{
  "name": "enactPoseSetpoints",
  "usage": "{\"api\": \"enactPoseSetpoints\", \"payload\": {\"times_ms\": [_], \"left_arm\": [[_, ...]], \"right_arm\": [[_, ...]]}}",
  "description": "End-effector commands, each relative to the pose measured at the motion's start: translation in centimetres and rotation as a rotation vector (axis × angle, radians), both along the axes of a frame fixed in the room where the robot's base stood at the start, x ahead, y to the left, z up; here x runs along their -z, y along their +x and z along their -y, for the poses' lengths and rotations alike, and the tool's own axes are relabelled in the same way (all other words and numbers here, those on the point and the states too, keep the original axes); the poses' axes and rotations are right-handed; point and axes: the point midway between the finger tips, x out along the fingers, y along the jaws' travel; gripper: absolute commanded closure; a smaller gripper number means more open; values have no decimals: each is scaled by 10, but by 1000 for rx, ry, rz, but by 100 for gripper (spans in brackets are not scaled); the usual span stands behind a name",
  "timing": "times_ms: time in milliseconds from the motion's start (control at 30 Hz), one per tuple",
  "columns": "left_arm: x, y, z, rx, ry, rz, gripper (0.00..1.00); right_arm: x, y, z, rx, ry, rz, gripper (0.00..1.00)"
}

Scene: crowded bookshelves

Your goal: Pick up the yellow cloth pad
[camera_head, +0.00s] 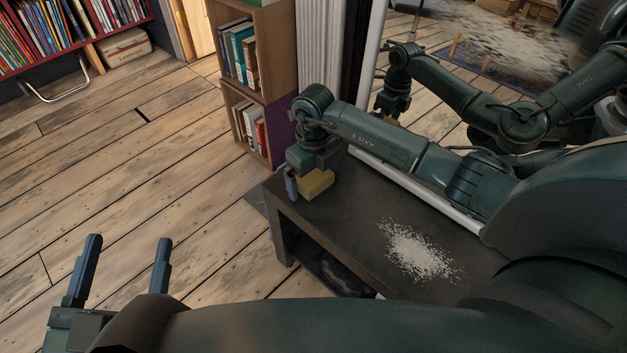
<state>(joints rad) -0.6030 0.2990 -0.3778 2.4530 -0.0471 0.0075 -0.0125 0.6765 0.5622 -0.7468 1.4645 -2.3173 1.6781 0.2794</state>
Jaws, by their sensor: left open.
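The yellow cloth pad (318,184) is a small block at the far left end of the dark low table (350,215). My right gripper (297,185) is over this end and points down. One blue finger shows beside the pad's left side. The other finger is hidden, so I cannot tell whether the jaws grip the pad, or whether the pad rests on the table. My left gripper (119,272) is at the lower left over the floor, its two blue fingers wide apart and empty.
White granules (419,252) lie spread on the table. A mirror (440,90) behind the table reflects my arm. A wooden bookcase (268,75) stands just beyond the table's left end. A red bookshelf (100,37) is at upper left. The wooden floor (130,180) between is clear.

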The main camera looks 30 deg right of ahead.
Motion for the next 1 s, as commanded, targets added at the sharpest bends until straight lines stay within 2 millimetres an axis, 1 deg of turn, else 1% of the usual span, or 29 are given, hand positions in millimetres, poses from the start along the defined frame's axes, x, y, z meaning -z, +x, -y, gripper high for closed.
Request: {"api": "enactPoseSetpoints", "payload": {"times_ms": [33, 67, 533, 733, 800, 867, 1000], "left_arm": [[0, 0, 0, 1, 2, 0, 31], [1, 0, 0, 1, 2, -1, 31], [4, -1, 1, 2, 6, -6, 31], [4, -1, 1, 2, 6, -7, 31], [3, -1, 1, 2, 8, -7, 31], [0, -1, 1, 0, 13, -5, 31], [-6, 0, 0, -7, 38, 1, 31]], "right_arm": [[0, 0, 0, 0, 0, 0, 4], [0, 0, 0, 0, 0, 0, 7], [-1, 0, 0, 0, 0, 0, 45], [-1, 0, 0, 0, 0, 1, 45], [-5, 0, 0, 0, 0, 1, 45], [-11, 1, 0, 1, 1, 3, 45], [-39, 1, 0, -1, 0, 4, 45]]}}
